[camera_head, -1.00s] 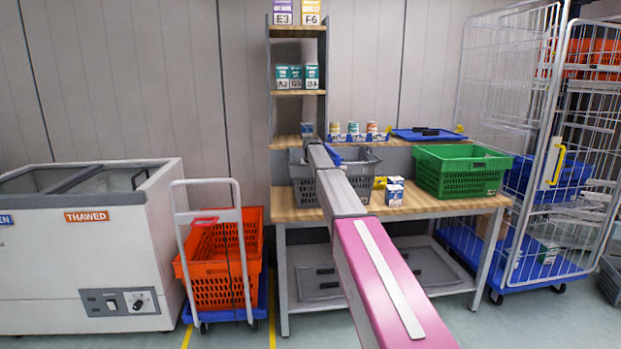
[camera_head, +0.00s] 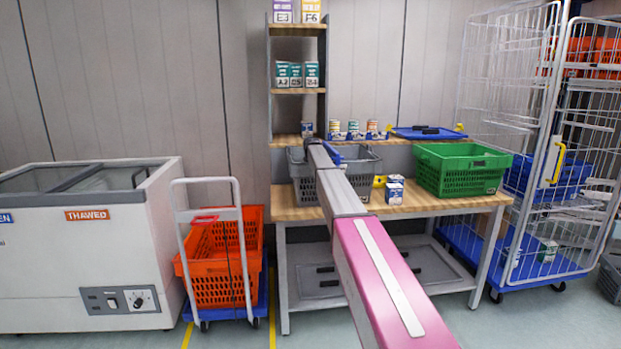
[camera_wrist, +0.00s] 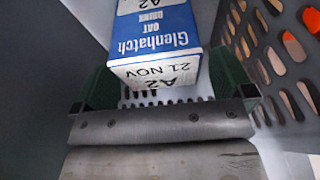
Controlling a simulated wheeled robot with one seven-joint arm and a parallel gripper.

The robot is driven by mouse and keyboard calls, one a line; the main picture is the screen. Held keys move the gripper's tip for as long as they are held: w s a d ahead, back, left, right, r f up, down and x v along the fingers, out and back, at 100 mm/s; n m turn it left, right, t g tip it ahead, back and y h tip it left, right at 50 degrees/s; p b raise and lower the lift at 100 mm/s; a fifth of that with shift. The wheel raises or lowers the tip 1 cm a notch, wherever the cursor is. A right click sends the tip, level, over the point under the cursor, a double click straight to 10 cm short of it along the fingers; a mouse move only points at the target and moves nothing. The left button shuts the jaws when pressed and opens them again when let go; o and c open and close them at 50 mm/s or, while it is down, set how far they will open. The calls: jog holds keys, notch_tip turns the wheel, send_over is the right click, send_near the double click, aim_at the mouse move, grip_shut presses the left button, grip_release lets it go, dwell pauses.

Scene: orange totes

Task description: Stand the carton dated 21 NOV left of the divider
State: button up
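The carton dated 21 NOV (camera_wrist: 155,45) is blue and white, marked Glenhatch oat drink and A2. In the wrist view it lies between the two green fingers of my gripper (camera_wrist: 160,80), which meet its sides, so they look shut on it. The grey crate (camera_head: 370,170) stands on the bench behind my arm. My gripper is hidden in the head view. A perforated grey wall is at the right of the wrist view, with slots below the carton. I cannot make out a divider.
A green crate (camera_head: 430,175) stands right of the grey one, with a small blue-white carton (camera_head: 394,190) between them on the bench (camera_head: 440,205). Cans and a blue tray (camera_head: 430,133) stand on the shelf behind. A rack (camera_head: 298,90) rises at back left.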

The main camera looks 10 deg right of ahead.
jog(key=shift+f, duration=0.15)
jog(key=v, duration=1.3)
jog(key=shift+w, duration=0.2)
